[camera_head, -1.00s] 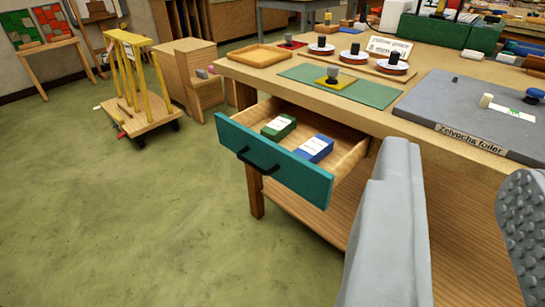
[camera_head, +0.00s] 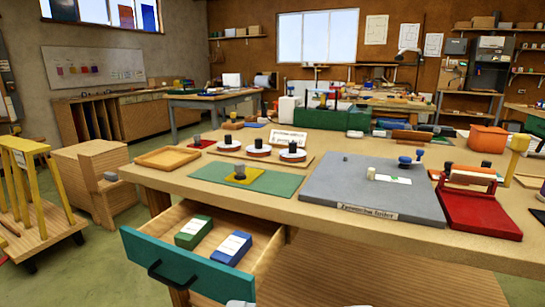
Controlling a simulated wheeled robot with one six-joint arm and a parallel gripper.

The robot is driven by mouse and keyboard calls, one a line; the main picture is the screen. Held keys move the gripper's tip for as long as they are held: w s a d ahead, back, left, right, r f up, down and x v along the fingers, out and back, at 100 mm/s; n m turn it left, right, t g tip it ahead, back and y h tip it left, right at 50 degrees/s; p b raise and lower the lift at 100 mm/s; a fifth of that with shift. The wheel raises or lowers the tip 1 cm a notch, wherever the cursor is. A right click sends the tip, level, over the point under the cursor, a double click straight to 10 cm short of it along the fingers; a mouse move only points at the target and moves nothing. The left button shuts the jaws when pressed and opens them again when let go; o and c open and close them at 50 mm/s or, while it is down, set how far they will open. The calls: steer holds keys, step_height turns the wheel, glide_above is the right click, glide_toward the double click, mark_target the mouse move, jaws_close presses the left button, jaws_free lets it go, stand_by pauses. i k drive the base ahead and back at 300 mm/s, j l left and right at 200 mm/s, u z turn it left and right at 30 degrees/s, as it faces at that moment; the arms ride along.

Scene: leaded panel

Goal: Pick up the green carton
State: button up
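The green carton (camera_head: 193,232) has a white label on top and lies in the open drawer (camera_head: 172,268), on its left side. A blue carton (camera_head: 231,247) with a white label lies beside it to the right. The drawer has a teal front with a dark handle and is pulled out from under the workbench. Only a pale grey sliver, probably of my gripper (camera_head: 240,303), shows at the bottom edge below the drawer front. Its fingers are otherwise out of frame, so its opening cannot be seen. Nothing covers the green carton.
The workbench top (camera_head: 270,205) overhangs the back of the drawer. On it are a wooden tray (camera_head: 167,158), a green mat (camera_head: 275,183), a grey slab (camera_head: 330,190) and a red device (camera_head: 480,215). A yellow-posted cart (camera_head: 30,190) and a wooden block unit (camera_head: 95,180) stand to the left.

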mark_target(188, 237)
steer(key=i+l+u, duration=0.15)
steer(key=l+u, duration=0.25)
steer(key=i+l+u, duration=0.1)
steer(key=l+u, duration=0.35)
